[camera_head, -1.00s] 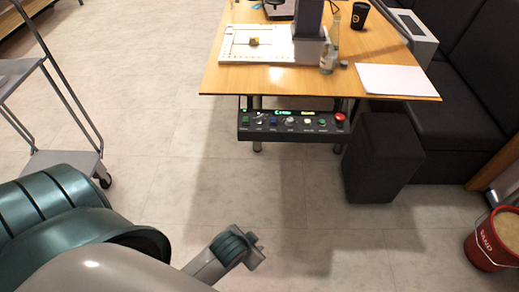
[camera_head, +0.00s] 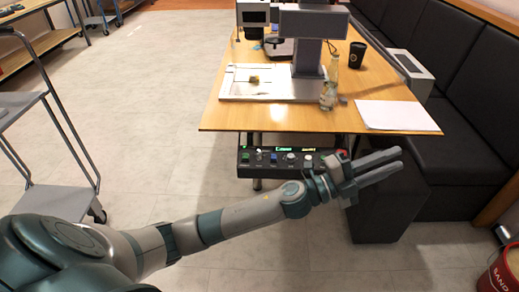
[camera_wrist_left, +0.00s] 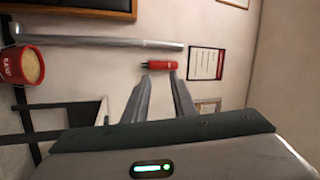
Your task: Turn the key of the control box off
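The black control box (camera_head: 246,170) hangs under the front edge of the table. Its sloped panel carries a green button, small displays, several knobs and a red button at its right end. A small silver part (camera_head: 259,154) stands up near its left end, but it is too small to tell whether it is the key. My left gripper (camera_head: 398,159) is past the box's right end, pointing right, and its wrist hides part of that end. In the left wrist view its two fingers (camera_wrist_left: 160,84) are apart with nothing between them. My right gripper is not in view.
The wooden table (camera_head: 225,115) holds a white-based machine (camera_head: 307,62), a glass bottle (camera_head: 328,95), a black cup (camera_head: 357,55) and white paper (camera_head: 398,115). A dark stool (camera_head: 385,215) stands below my left gripper. A trolley (camera_head: 60,200) is at left, a sand bucket (camera_head: 500,275) at lower right.

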